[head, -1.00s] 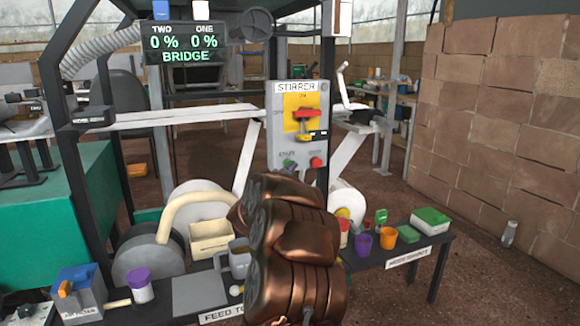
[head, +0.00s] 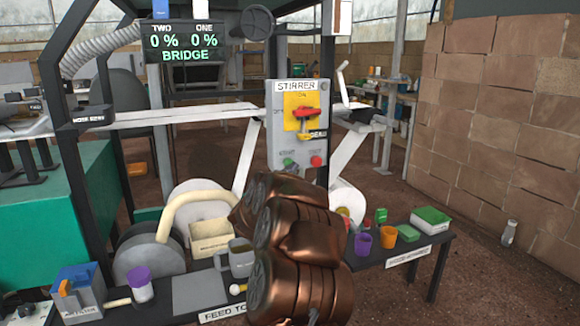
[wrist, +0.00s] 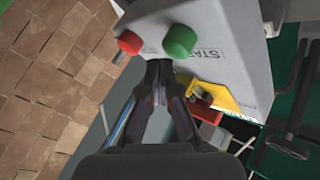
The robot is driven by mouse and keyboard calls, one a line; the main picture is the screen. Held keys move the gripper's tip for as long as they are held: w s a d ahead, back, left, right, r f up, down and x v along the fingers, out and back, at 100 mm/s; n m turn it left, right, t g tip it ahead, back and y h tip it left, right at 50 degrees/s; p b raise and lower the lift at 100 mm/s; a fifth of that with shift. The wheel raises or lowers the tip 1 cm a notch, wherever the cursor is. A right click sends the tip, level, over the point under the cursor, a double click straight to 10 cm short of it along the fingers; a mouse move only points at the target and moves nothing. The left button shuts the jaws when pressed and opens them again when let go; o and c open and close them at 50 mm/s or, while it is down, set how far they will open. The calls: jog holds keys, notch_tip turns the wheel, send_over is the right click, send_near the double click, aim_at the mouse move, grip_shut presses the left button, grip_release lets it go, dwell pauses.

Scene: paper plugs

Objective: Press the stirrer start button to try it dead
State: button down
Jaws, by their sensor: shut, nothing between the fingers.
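The grey stirrer box (head: 277,130) hangs on the frame, with a green start button (head: 289,164) low on the left and a red button (head: 316,161) beside it. Above them a red switch handle (head: 305,113) sits on a yellow plate (head: 291,104). In the wrist view the box appears turned over. The green button (wrist: 180,40) is just above and right of my gripper's fingertips, and the red button (wrist: 130,42) is to their left. My gripper (wrist: 159,68) is shut and empty, close to the green button; I cannot tell if it touches. My arm hides the gripper in the head view.
A display (head: 186,43) reads 0 % for TWO and ONE. A block wall (head: 490,130) stands at the right.

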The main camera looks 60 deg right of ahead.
jog(key=shift+s+a, duration=0.1)
jog(key=shift+s, duration=0.15)
jog(key=shift+s, duration=0.1)
jog(key=s+a, duration=0.1)
jog(key=s, duration=0.1)
jog(key=s+a, duration=0.1)
jog(key=s, duration=0.1)
jog(key=shift+a+b, duration=0.4)
jog(key=shift+w+r, duration=0.1)
dwell(0.8)
